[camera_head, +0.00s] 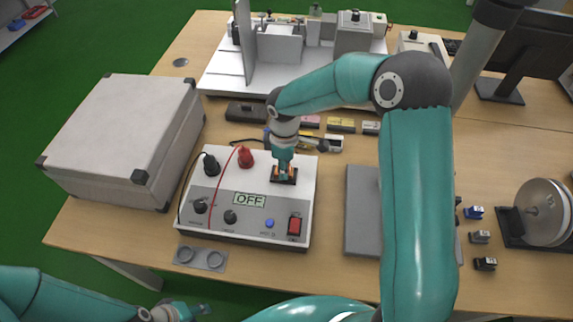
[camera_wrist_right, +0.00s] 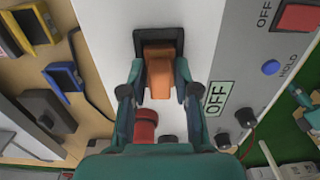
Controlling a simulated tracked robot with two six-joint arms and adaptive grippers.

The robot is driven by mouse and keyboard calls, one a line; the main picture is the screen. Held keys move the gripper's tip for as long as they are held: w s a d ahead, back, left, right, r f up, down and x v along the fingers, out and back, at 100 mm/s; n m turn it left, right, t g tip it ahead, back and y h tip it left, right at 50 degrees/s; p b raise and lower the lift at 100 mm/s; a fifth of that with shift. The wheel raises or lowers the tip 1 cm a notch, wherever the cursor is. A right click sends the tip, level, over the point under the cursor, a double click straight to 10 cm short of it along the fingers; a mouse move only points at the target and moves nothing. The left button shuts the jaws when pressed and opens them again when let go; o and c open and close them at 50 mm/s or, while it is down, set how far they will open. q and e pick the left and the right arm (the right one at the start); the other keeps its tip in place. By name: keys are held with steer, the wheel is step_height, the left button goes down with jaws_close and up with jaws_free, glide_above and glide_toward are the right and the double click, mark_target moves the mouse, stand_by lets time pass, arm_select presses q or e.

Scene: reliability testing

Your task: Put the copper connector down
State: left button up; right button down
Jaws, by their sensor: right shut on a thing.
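The copper connector (camera_wrist_right: 160,76) is between the fingers of my right gripper (camera_wrist_right: 158,92), which is shut on it. In the head view my right gripper (camera_head: 284,170) points down at the dark square socket (camera_head: 284,181) on top of the white test box (camera_head: 305,200). In the wrist view the connector's far end is inside or right over the dark socket frame (camera_wrist_right: 139,40); I cannot tell how deep it sits. My left gripper (camera_head: 190,311) is low at the bottom left, partly cut off; its jaw state is unclear.
The test box display (camera_head: 249,200) reads OFF; a red switch (camera_head: 294,226) and a red plug (camera_head: 245,157) are on the box. A grey case (camera_head: 120,135) stands left. A grey plate (camera_head: 361,210) lies right, partly behind my arm. Small coloured blocks (camera_head: 341,125) lie behind.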

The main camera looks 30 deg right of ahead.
steer(key=shift+f+b, duration=0.3)
steer(key=shift+f, duration=0.15)
steer(key=c, duration=0.9)
jaws_free()
steer(key=shift+o, duration=0.2)
steer(key=shift+r, duration=0.1)
steer(key=shift+r+p, duration=0.6)
steer(key=shift+p, duration=0.05)
step_height(320, 180, up, 12)
steer(key=shift+b, duration=0.45)
steer(key=shift+f, duration=0.1)
